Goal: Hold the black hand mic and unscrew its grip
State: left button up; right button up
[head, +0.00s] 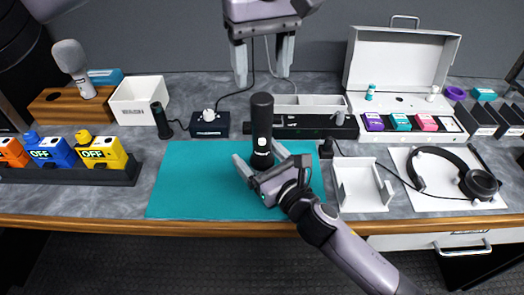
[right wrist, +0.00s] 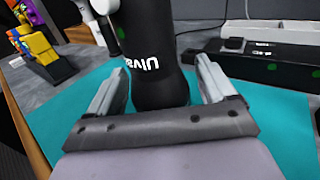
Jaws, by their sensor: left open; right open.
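The black hand mic (head: 262,118) stands upright on the teal mat (head: 185,190), with a white switch and white lettering low on its body. My right gripper (head: 258,163) is open at the lower part of the mic; in the right wrist view the mic's lower body (right wrist: 155,85) stands between the two open fingers (right wrist: 160,85), with gaps at both sides. My left gripper (head: 263,80) is open and empty, pointing down above and behind the mic's top. The mic's foot is partly hidden by my right gripper.
A white bin (head: 139,101), a wooden block with a grey mic (head: 72,60), and coloured OFF blocks (head: 102,151) stand at left. A black bar (head: 300,127) lies behind the mat. A white cradle (head: 360,188), headphones (head: 455,175) and an open white case (head: 400,62) stand right.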

aim_at(262, 98)
jog(key=shift+w+a, duration=0.3)
jog(key=shift+w, duration=0.1)
grip_shut()
pick_arm(q)
jog(key=m, duration=0.4)
jog(key=shift+d+m, duration=0.1)
jog(key=shift+m, duration=0.3)
jog(key=m, duration=0.4)
jog(key=shift+f, duration=4)
